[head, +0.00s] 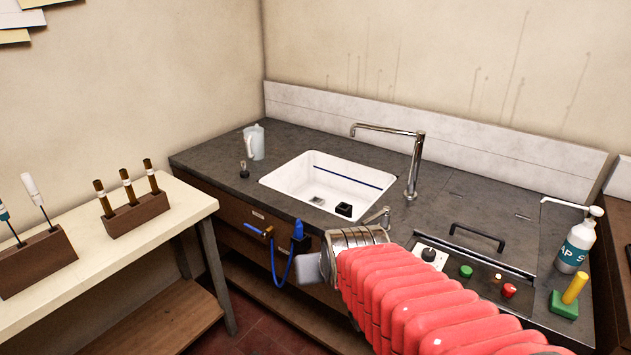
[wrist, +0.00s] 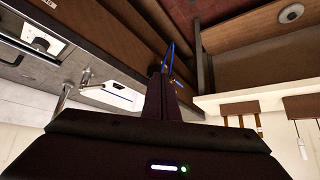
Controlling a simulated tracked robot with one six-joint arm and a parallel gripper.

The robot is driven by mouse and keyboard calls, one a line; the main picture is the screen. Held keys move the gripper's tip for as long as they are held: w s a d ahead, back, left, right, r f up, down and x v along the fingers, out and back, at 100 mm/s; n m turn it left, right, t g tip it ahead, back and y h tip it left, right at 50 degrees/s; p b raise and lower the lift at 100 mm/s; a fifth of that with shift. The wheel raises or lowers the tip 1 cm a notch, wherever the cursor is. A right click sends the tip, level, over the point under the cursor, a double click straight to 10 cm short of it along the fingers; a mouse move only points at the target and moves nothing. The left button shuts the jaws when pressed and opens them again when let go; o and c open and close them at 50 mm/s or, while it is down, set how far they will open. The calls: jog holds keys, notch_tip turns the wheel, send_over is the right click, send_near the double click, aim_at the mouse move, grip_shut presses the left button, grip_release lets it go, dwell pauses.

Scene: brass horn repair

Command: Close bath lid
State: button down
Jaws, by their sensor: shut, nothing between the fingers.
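The bath lid (head: 480,222) is a dark grey panel at the right of the counter, behind the control strip. It lies flat and looks level with the countertop, so it appears closed. A black bar handle (head: 478,236) stands up near its front edge. In the wrist view, my gripper (wrist: 163,80) shows as two dark fingers pressed together, with nothing between them. It is apart from the lid, out in front of the counter near the blue hose.
A white sink (head: 325,185) with a chrome tap (head: 413,165) is left of the lid. The control strip (head: 465,270) has a knob and coloured buttons. A soap bottle (head: 577,243) and a green-yellow brush (head: 568,298) stand right. A blue hose (head: 285,268) hangs in front.

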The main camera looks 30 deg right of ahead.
jog(key=s+a+r+n+g+y, duration=0.1)
jog(key=s+a+r+n+y, duration=0.1)
jog(key=s+a, duration=0.7)
jog(key=a+r+n, duration=0.1)
jog(key=a, duration=0.2)
jog(key=shift+a+n+g, duration=0.2)
jog(key=shift+n+g, duration=0.2)
